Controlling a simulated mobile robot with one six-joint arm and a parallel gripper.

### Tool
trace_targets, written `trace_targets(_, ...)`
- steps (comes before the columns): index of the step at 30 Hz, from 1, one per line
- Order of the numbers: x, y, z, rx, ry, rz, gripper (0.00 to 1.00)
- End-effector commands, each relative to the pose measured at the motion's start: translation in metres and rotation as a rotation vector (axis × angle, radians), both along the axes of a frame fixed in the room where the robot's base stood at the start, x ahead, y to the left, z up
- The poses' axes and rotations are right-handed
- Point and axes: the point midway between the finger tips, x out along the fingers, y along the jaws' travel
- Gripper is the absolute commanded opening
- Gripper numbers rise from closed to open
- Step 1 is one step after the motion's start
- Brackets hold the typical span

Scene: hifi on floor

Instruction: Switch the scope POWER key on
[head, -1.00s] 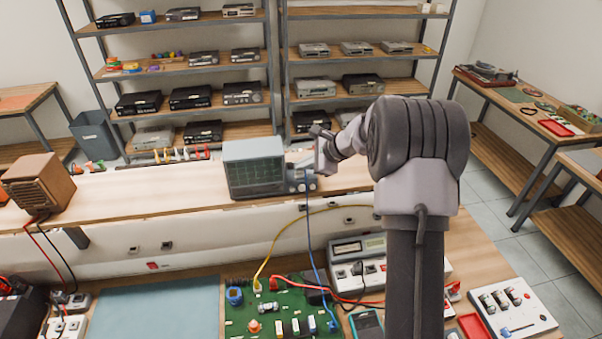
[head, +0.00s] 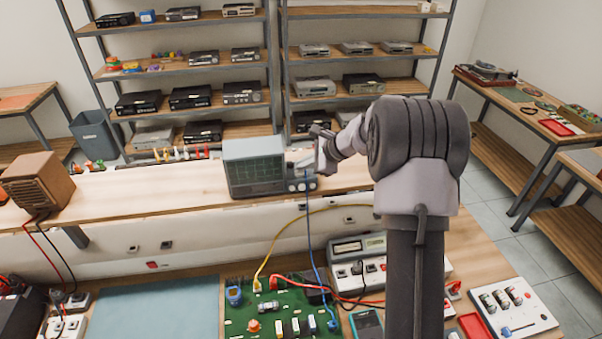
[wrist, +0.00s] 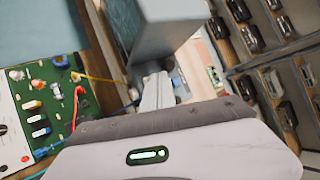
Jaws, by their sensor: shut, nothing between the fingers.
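The oscilloscope (head: 254,168) is a grey box with a dark green gridded screen, standing on the raised wooden shelf behind the bench. Its knobs (head: 300,185) sit at the right of its front. The POWER key is too small or hidden to make out. My gripper (head: 301,163) is at the scope's upper right front corner, with its fingers close to the panel. In the wrist view my shut, empty fingers (wrist: 155,92) reach beside the scope's grey case (wrist: 170,35). I cannot tell whether they touch it.
A blue cable (head: 308,230) and a yellow cable (head: 280,238) run down to a green circuit board (head: 270,318). A bench meter (head: 358,246) stands below the shelf. A wooden speaker (head: 38,183) stands at the left. The shelf between speaker and scope is mostly clear.

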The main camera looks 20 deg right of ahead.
Motion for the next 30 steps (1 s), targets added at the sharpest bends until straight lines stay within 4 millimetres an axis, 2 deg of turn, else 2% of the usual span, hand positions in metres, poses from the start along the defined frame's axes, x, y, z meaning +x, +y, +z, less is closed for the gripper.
trace_targets(3,0.000,0.000,-0.007,0.000,0.000,0.000,0.00)
trace_targets(24,0.000,0.000,0.004,0.000,0.000,0.000,0.00)
trace_targets(30,0.000,0.000,0.022,-0.001,-0.002,0.001,0.00)
